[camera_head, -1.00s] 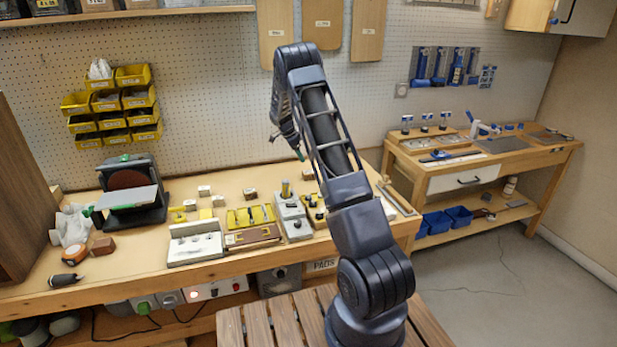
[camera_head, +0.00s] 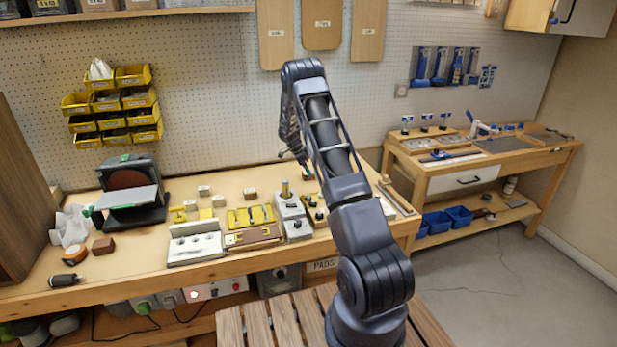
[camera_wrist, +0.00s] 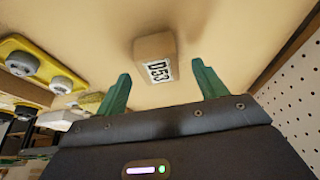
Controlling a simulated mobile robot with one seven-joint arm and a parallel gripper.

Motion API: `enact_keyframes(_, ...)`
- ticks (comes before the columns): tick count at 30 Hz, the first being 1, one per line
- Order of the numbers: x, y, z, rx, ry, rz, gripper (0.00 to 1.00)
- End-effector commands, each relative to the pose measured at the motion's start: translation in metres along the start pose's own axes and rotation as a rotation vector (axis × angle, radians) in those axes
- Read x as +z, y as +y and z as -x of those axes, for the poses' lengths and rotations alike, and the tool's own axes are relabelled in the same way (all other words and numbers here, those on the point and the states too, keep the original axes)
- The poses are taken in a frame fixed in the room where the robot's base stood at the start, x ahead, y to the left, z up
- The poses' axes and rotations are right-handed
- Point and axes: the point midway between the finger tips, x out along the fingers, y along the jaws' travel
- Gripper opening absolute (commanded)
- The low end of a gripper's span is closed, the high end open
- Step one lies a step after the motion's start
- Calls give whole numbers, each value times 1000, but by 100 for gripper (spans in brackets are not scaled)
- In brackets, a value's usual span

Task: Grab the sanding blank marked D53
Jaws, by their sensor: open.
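The sanding blank marked D53 (camera_wrist: 155,58) is a small tan wooden block with a white label in the wrist view. It sits on the pale bench top, in line with the gap between my fingers. My gripper (camera_wrist: 160,73) is open, with one green finger on each side of the block in the picture and nothing held. The block appears just beyond the fingertips; I cannot tell the exact distance. In the head view, my arm reaches over the bench's back right part and largely hides the gripper and this block.
A yellow tray with round grey knobs (camera_wrist: 38,66) lies left in the wrist view; pegboard (camera_wrist: 292,108) is close on the right. In the head view, other small blocks (camera_head: 249,194), a grey post fixture (camera_head: 291,217) and a disc sander (camera_head: 130,190) stand on the bench.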

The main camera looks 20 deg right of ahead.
Motion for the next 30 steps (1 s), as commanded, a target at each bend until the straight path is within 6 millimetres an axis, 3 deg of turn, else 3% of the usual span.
enact_keyframes(6, -2, 1, -28, 2, -1, 0, 71)
enact_keyframes(13, -2, 1, -30, 0, -1, 0, 71)
enact_keyframes(14, -2, 1, -30, 0, -1, 0, 69)
enact_keyframes(21, -2, 1, -30, 1, -1, 0, 22)
enact_keyframes(30, -3, 1, -28, 0, -1, 0, 22)
